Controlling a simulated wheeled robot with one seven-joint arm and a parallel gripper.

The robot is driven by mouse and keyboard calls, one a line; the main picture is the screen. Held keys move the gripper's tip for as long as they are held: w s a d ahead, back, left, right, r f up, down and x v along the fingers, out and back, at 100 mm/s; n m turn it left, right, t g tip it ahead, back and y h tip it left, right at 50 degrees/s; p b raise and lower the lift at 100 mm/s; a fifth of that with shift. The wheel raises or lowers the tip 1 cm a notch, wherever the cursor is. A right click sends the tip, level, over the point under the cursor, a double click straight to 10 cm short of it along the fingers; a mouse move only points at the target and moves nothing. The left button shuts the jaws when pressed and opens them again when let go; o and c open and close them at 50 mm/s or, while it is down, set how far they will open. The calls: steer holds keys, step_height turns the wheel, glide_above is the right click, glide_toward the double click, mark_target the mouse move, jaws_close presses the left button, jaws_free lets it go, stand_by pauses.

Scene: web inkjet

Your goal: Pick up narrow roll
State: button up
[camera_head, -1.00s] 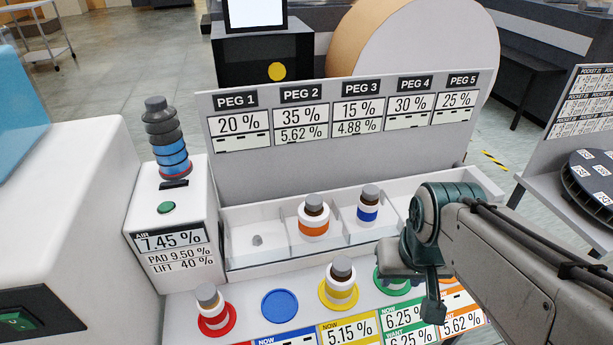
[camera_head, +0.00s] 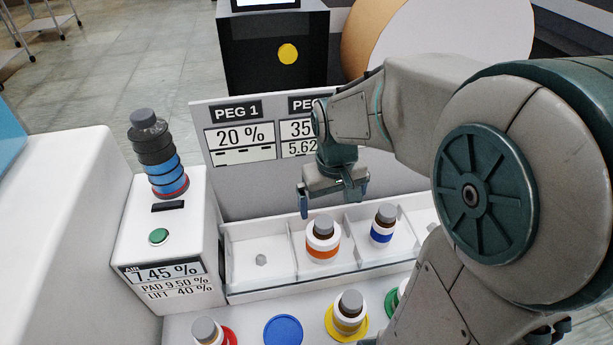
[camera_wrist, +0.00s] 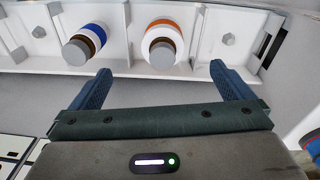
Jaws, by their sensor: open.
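Two white rolls stand on pegs in the tray. The orange-banded roll (camera_head: 322,240) also shows in the wrist view (camera_wrist: 160,33). The blue-banded roll (camera_head: 383,226), slimmer-looking, also shows in the wrist view (camera_wrist: 88,36). The pictures do not label either as narrow. My gripper (camera_head: 328,198) is open and empty, above and behind the orange-banded roll, apart from it. In the wrist view the orange-banded roll lines up between my fingertips (camera_wrist: 160,72), and the blue-banded roll is off to the left.
The white tray (camera_head: 265,293) has an empty peg (camera_head: 261,259) at the left. A grey sign panel (camera_head: 200,135) rises behind it. More rolls stand in front, on a yellow disc (camera_head: 334,327) and a red one. A blue disc (camera_head: 283,331) is bare. A stand with stacked rings (camera_head: 155,150) is at left.

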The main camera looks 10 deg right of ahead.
mark_target(325, 220)
steer(key=shift+n+g, duration=0.4)
steer(key=shift+g, duration=0.1)
steer(key=w+f, duration=0.1)
steer(key=f, duration=0.2)
steer(key=w+f+p, duration=0.1)
steer(key=w+f, duration=0.1)
steer(key=f, duration=0.1)
steer(key=w+f, duration=0.1)
steer(key=f, duration=0.2)
steer(key=shift+w+f, duration=0.15)
steer(key=shift+f, duration=0.25)
steer(key=shift+a+f+p, duration=0.1)
steer(key=shift+f+p, duration=0.55)
steer(key=shift+f, duration=2.25)
steer(key=c, duration=1.3)
steer(key=shift+r, duration=0.1)
